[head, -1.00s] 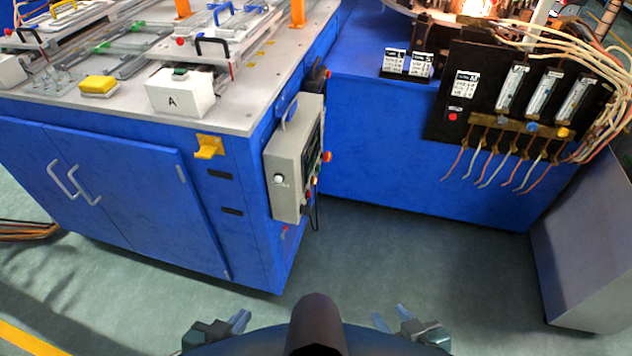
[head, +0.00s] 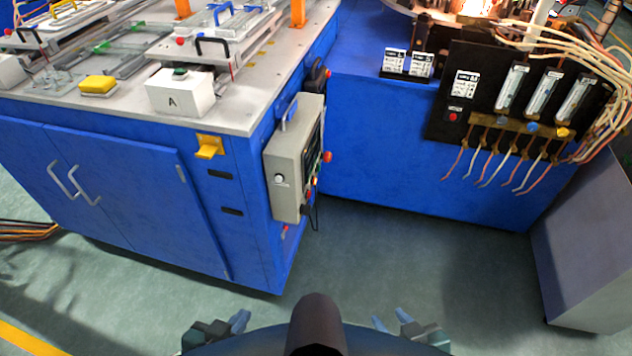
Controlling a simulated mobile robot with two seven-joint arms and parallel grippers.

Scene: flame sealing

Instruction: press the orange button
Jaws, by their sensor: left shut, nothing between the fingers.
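A grey control box (head: 290,165) hangs on the right side of the blue cabinet, and its button face is turned right, seen nearly edge-on. A red-orange button (head: 327,156) sticks out of that face. Smaller buttons sit lower on it, among them a reddish one (head: 309,194); I cannot tell for certain which is the orange button. My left gripper (head: 241,318) is shut and empty at the bottom of the head view, well below the box. My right gripper (head: 391,319) is open and empty, further right. Neither touches anything.
The blue cabinet (head: 120,190) carries a grey worktop with a white box marked A (head: 180,94) and a yellow block (head: 98,84). A black gauge panel (head: 480,100) with loose hoses is at right. A grey cabinet (head: 590,240) stands far right. The floor between is clear.

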